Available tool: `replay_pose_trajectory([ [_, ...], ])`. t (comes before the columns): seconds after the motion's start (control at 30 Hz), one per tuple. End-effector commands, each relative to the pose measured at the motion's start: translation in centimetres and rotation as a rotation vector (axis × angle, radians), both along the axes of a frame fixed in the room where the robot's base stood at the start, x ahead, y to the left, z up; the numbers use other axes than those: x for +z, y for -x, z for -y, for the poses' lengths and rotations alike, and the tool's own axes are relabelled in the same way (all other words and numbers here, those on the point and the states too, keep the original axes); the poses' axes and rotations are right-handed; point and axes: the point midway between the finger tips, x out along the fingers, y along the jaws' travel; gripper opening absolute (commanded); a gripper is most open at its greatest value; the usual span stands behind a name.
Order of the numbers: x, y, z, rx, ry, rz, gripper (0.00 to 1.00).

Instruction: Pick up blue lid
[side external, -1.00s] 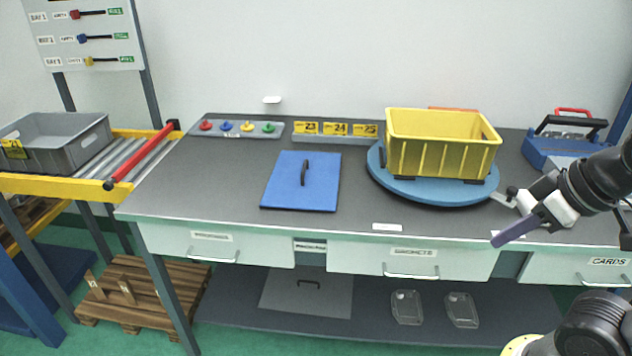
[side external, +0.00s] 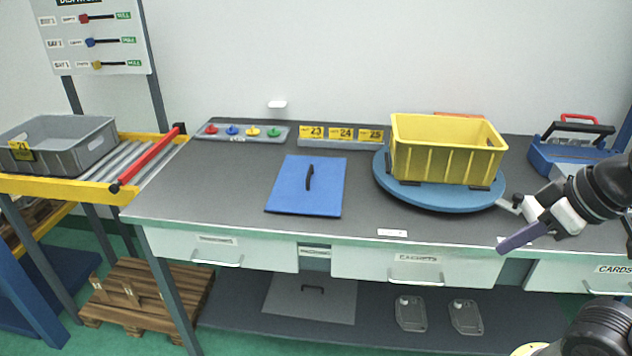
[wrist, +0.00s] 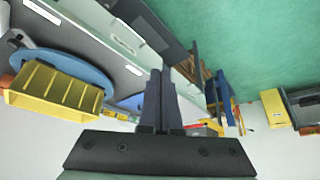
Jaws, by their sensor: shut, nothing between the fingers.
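The blue lid (side external: 322,198) is a flat blue panel with a dark upright handle (side external: 309,177). It lies flat on the grey bench top, left of the yellow bin. My gripper (side external: 503,248) is at the right, near the front edge of the bench, well apart from the lid. Its fingers are together and empty. In the wrist view, my gripper (wrist: 157,72) shows its two fingers side by side. A blue patch (wrist: 130,102) left of the fingers seems to be the lid, partly hidden.
A yellow bin (side external: 445,155) stands on a blue round turntable (side external: 440,197) between my gripper and the lid. Behind are a tray of coloured knobs (side external: 243,132) and yellow number tags (side external: 341,134). A grey crate (side external: 75,150) sits on rollers at left. The bench around the lid is clear.

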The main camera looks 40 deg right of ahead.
Motion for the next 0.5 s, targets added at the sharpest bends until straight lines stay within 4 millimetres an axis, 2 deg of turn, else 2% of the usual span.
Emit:
replay_pose_trajectory([
  [0.03,0.0,0.0,0.0,0.0,0.0,0.0,0.0],
  [0.3,0.0,0.0,0.0,0.0,0.0,0.0,0.49],
  [0.33,0.0,0.0,0.0,0.0,0.0,0.0,0.51],
  [0.5,0.0,0.0,0.0,0.0,0.0,0.0,0.51],
])
